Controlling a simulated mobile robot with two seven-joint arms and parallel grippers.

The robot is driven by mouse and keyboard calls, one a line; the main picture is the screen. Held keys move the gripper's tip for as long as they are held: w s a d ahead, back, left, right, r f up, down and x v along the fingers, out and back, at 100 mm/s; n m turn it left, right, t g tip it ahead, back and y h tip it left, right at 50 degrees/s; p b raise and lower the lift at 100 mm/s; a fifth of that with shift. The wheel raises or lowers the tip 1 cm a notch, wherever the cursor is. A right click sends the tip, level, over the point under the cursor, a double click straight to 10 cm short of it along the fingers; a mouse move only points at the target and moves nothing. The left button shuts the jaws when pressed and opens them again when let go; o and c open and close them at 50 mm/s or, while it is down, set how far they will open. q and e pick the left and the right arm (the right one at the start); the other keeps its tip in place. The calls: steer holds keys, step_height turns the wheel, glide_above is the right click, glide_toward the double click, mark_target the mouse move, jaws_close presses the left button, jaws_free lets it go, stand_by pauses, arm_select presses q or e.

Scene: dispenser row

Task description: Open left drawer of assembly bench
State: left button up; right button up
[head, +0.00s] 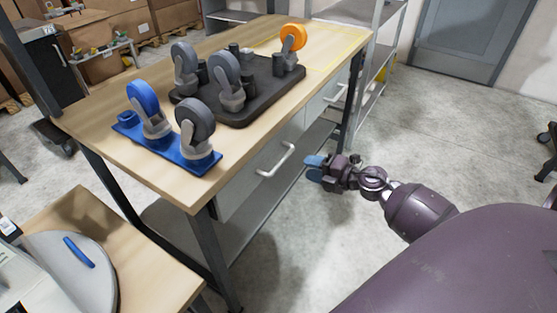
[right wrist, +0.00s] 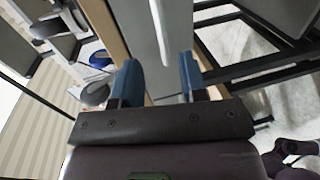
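The assembly bench (head: 95,130) has a wooden top and two grey drawers under its long edge. The left drawer (head: 240,190) looks shut, with a pale bar handle (head: 275,161) on its front. My right gripper (head: 314,168) has blue fingertips and is to the right of this handle, apart from it, pointing at the bench. In the right wrist view my right gripper (right wrist: 160,85) is open with nothing between its fingers. A pale handle bar (right wrist: 160,32) shows ahead, beyond the fingertips. My left gripper is not recognisable in either view.
The right drawer's handle (head: 336,93) is farther along the bench. Casters stand on a blue plate (head: 190,163) and a black tray (head: 262,108) on the bench top. A smaller wooden table (head: 155,250) is at the lower left. The floor right of the bench is clear.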

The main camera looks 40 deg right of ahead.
mark_target(282, 159)
steer(key=b+x, duration=0.1)
steer(key=x, duration=0.9)
jaws_close()
